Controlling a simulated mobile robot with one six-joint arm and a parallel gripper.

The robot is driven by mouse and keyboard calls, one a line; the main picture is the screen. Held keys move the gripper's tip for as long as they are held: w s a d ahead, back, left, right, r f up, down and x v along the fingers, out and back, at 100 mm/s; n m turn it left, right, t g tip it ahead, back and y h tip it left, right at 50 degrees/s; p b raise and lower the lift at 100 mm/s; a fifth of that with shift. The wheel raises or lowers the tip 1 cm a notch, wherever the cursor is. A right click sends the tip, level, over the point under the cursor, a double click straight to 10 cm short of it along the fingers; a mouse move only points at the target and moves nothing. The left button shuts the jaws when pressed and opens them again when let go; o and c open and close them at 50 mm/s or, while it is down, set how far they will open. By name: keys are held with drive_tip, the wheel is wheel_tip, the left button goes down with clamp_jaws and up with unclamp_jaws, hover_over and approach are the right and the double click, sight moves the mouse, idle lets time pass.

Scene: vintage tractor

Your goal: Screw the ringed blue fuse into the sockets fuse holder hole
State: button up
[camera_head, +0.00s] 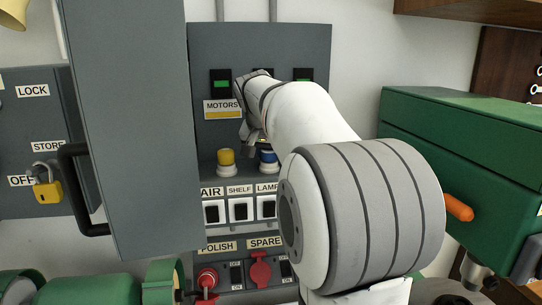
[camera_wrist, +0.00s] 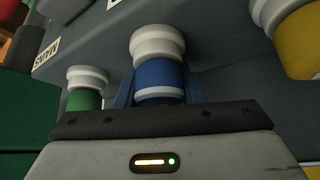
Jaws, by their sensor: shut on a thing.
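My gripper (camera_wrist: 158,95) is shut on a blue fuse (camera_wrist: 160,76), with its jaws on either side. The fuse has a white end and a pale ring lower on its body. Its white end meets the grey surface; I cannot tell whether it is seated or just off it. In the head view the blue fuse (camera_head: 268,156) is on the grey panel (camera_head: 205,60), right of a yellow fuse (camera_head: 226,158), and my gripper (camera_head: 258,138) is at it. No holder marked for sockets is legible; my arm hides part of the panel.
In the wrist view a green fuse (camera_wrist: 84,98) is on the left and the yellow fuse (camera_wrist: 300,45) on the right, both close by. An open grey cabinet door (camera_head: 135,130) stands left of the panel. A green box (camera_head: 460,150) is at the right.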

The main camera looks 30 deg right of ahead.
drive_tip(key=o, duration=0.4)
drive_tip(key=shift+s+a+f, duration=0.1)
drive_tip(key=shift+a+f, duration=0.05)
drive_tip(key=shift+f, duration=0.15)
drive_tip(key=shift+o, duration=0.7)
drive_tip(key=shift+s+a+r, duration=0.2)
drive_tip(key=shift+s+r, duration=0.05)
drive_tip(key=shift+s, duration=0.05)
drive_tip(key=shift+w+d, duration=0.15)
drive_tip(key=shift+n, duration=0.3)
drive_tip(key=shift+n+y, duration=0.4)
drive_tip(key=shift+n, duration=0.1)
drive_tip(key=shift+w, duration=0.1)
drive_tip(key=shift+r+t, duration=0.1)
drive_tip(key=shift+t, duration=0.2)
drive_tip(key=shift+n+y, duration=0.4)
drive_tip(key=shift+n, duration=0.5)
